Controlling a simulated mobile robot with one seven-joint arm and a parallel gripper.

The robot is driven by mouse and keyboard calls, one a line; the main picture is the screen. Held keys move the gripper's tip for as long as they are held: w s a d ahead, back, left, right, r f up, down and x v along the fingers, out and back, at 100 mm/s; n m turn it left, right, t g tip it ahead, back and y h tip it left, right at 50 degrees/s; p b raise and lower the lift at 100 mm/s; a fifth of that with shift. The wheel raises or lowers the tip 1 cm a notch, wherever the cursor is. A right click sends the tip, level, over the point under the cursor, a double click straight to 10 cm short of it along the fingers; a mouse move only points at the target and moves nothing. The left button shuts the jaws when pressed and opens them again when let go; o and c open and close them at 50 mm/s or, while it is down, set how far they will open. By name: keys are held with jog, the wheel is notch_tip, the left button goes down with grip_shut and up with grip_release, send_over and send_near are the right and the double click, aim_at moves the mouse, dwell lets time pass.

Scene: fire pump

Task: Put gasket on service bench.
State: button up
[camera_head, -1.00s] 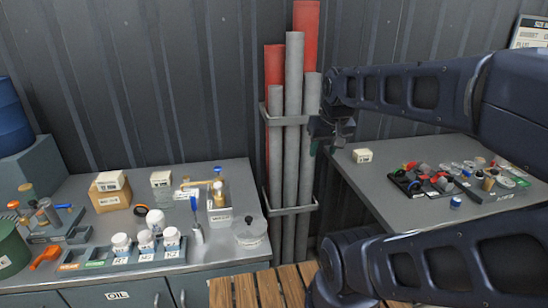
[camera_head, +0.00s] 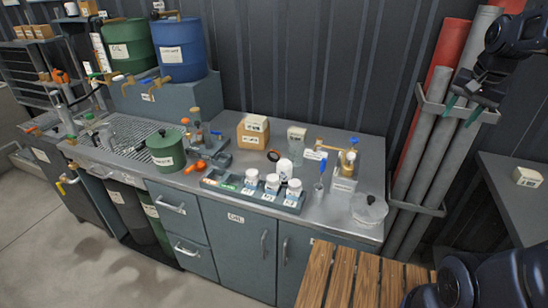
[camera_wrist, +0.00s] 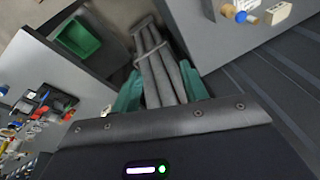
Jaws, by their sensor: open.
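My gripper (camera_head: 462,110) is at the upper right of the head view, in front of the upright pipes. Its teal fingers are open and empty; they also show in the wrist view (camera_wrist: 161,90), with the pipes beyond them. I cannot make out a gasket for certain. A small dark ring (camera_head: 273,155) lies on the grey cabinet-topped bench (camera_head: 330,213), behind the white bottles, and may be one. A second grey bench (camera_head: 505,190) shows at the right edge with a small pale box (camera_head: 527,177). I cannot tell which bench is the service bench.
The bench holds a bottle rack (camera_head: 250,195), cardboard box (camera_head: 253,133), green canister (camera_head: 166,150) and clear lidded jar (camera_head: 369,208). Blue (camera_head: 181,50) and green drums stand behind. Grey and red pipes (camera_head: 430,140) stand between the benches. A slatted wooden surface (camera_head: 350,278) is in front.

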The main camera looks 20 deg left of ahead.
jog(key=w+a+f+m+g+h, duration=0.1)
jog(key=w+a+f+m+g, duration=0.2)
jog(key=w+a, duration=0.8)
jog(key=w+a+f+m, duration=0.3)
jog(key=w+a+m, duration=0.3)
jog(key=a, duration=0.9)
jog(key=m+h, duration=0.4)
jog(key=m, duration=0.1)
send_near(274, 151)
jog(key=f, duration=0.2)
jog(key=x, duration=0.4)
jog(key=shift+s+d+f, duration=0.25)
jog(key=shift+s+f, duration=0.05)
jog(key=shift+f, duration=0.05)
jog(key=x, duration=0.4)
jog(key=shift+w+d, duration=0.15)
jog(key=shift+w, duration=0.25)
jog(key=shift+d+f, duration=0.15)
jog(key=shift+f, duration=0.45)
grip_shut()
